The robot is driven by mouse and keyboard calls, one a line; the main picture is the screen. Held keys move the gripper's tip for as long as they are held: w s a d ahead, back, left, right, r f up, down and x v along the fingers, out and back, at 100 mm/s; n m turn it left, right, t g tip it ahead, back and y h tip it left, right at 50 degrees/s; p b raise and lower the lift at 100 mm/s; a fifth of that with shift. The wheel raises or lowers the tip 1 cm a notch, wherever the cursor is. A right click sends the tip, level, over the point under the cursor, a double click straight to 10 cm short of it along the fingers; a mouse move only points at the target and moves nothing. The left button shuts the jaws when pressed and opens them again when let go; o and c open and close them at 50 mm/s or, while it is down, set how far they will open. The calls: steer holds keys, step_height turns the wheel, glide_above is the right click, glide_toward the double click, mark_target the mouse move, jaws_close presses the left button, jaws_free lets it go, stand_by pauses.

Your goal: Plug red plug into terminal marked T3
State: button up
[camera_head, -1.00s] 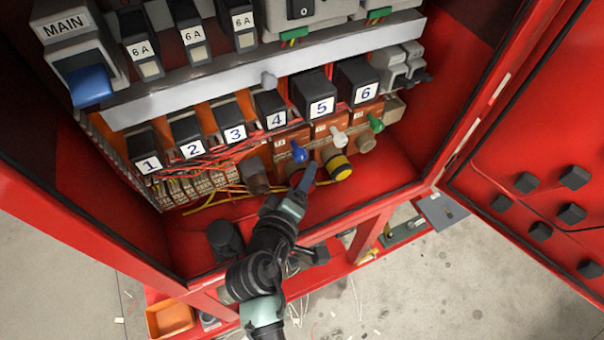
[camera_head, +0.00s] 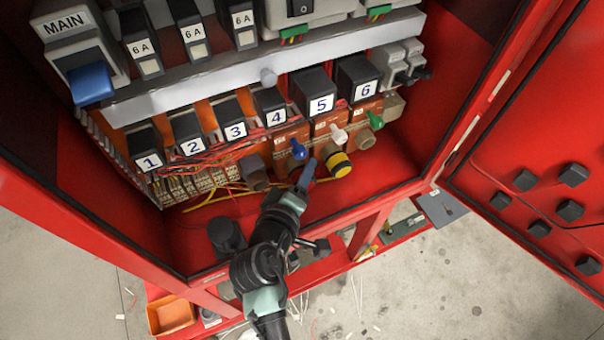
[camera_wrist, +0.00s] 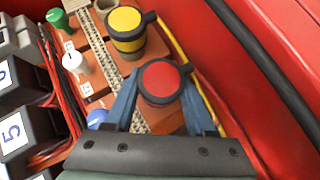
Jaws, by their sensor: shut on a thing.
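The red plug (camera_wrist: 166,81) has a round red face, a black ring and a black side tab. My gripper (camera_wrist: 160,100) is shut on it, one blue finger on each side, as the wrist view shows. In the head view my gripper (camera_head: 307,172) is at the lower terminal row, below the blue lever (camera_head: 298,149) and left of the yellow plug (camera_head: 338,165). The plug is mostly hidden there. Orange terminal blocks (camera_head: 292,137) carry small white labels that I cannot read. Whether the red plug touches or sits in a terminal cannot be told.
The yellow plug (camera_wrist: 126,27) stands close beside the red one. White (camera_head: 338,134) and green (camera_head: 375,121) levers and a tan socket (camera_head: 366,141) lie to the right. Loose red and yellow wires run at left. The red cabinet's front lip (camera_head: 345,220) is below my gripper.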

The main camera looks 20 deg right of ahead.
steer(key=c, duration=0.4)
steer(key=shift+s+p, duration=0.5)
steer(key=shift+s, duration=1.7)
steer(key=shift+s, duration=0.1)
